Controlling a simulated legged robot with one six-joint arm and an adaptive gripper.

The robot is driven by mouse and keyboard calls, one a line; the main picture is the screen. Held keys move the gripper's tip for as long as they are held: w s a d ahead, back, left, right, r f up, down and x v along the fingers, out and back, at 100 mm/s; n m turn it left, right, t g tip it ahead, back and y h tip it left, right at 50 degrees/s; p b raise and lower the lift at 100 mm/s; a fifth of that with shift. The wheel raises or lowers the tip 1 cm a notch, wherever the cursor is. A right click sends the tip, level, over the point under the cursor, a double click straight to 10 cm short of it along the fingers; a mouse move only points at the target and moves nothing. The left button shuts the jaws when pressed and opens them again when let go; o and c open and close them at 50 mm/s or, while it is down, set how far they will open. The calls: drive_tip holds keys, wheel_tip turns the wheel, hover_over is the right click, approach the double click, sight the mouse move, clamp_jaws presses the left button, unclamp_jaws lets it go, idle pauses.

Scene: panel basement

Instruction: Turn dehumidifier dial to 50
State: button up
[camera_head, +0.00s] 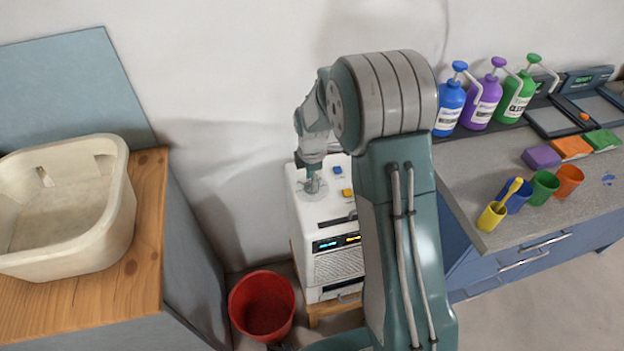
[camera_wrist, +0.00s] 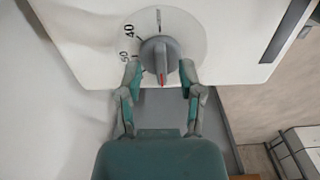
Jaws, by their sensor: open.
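The dehumidifier (camera_head: 325,245) is a white box on a small wooden stand, partly hidden by my arm in the head view. Its grey dial (camera_wrist: 160,55) shows in the wrist view on a pale round plate with the marks 40 and 50 or 60 at the left; the lower number is hard to read. The dial's red pointer line faces down toward my gripper. My gripper (camera_wrist: 161,77) has its two fingers apart, one on each side of the dial's lower end. I cannot tell whether they touch it. In the head view my gripper (camera_head: 312,185) is over the top of the dehumidifier.
A blue button (camera_head: 337,170) and a yellow button (camera_head: 347,193) are on the dehumidifier's top. A red bucket (camera_head: 262,305) stands left of it. A cream basin (camera_head: 65,205) sits on a wooden counter at left. Bottles, cups and sponges stand on the grey counter (camera_head: 470,170) at right.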

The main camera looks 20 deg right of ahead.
drive_tip(key=shift+a+f, duration=0.1)
drive_tip(key=shift+f, duration=0.3)
clamp_jaws()
